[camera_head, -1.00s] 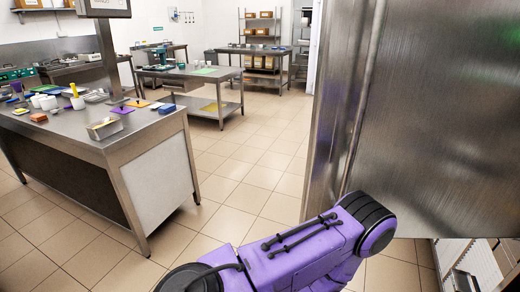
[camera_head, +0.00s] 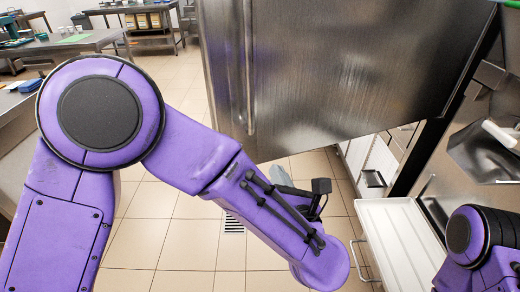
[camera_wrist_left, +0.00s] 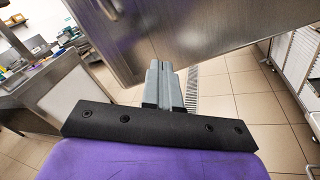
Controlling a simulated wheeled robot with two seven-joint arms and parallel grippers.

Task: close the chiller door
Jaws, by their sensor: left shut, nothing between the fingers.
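The chiller door (camera_head: 340,70) is a brushed steel panel standing open, with a long vertical handle (camera_head: 249,70) near its left edge. It also fills the top of the left wrist view (camera_wrist_left: 190,35). My left arm reaches across the head view, and the grey fingers of my left gripper (camera_head: 281,176) show just below the door's lower edge, partly hidden by my wrist. In the left wrist view the fingers (camera_wrist_left: 156,68) are together and empty, their tips close to the door's lower part. I cannot tell whether they touch it. My right gripper is out of view.
A white drawer or tray unit (camera_head: 398,240) stands right of the door, beside a steel cabinet front. Steel worktables (camera_head: 75,42) stand at the left and back. A floor drain (camera_head: 234,224) lies in the clear tiled floor below the door.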

